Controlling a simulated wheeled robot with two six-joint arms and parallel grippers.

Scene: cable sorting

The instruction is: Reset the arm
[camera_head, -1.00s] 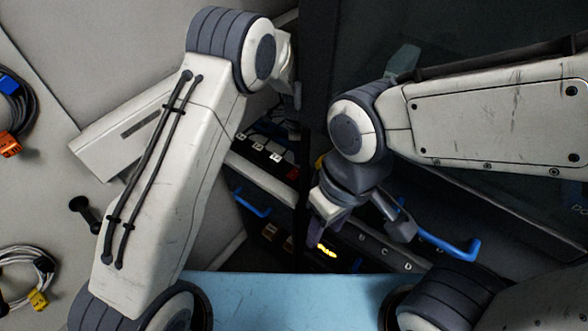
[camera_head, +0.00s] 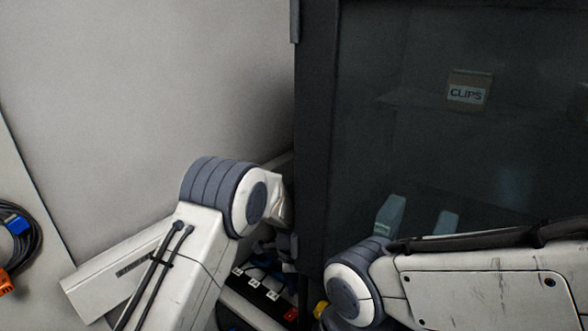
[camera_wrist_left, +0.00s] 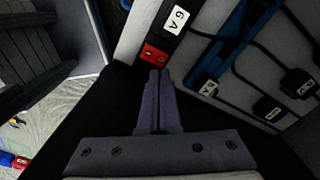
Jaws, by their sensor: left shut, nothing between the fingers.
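My left arm rises from the lower left in the head view, and its wrist bends down beside the dark cabinet's edge. In the left wrist view my left gripper (camera_wrist_left: 158,85) has its two purple-grey fingers together, with nothing between them. Their tips are near a red-ended black plug block (camera_wrist_left: 152,54) with a white label; I cannot tell whether they touch it. My right arm comes in from the right in the head view; its gripper lies below the picture's edge.
A dark glass-fronted cabinet (camera_head: 318,120) stands at centre right, with a CLIPS box (camera_head: 467,91) inside. Below is a row of labelled black plugs (camera_head: 254,283). A coiled cable with a blue connector (camera_head: 17,225) hangs at the left. The pale wall (camera_head: 150,100) is bare.

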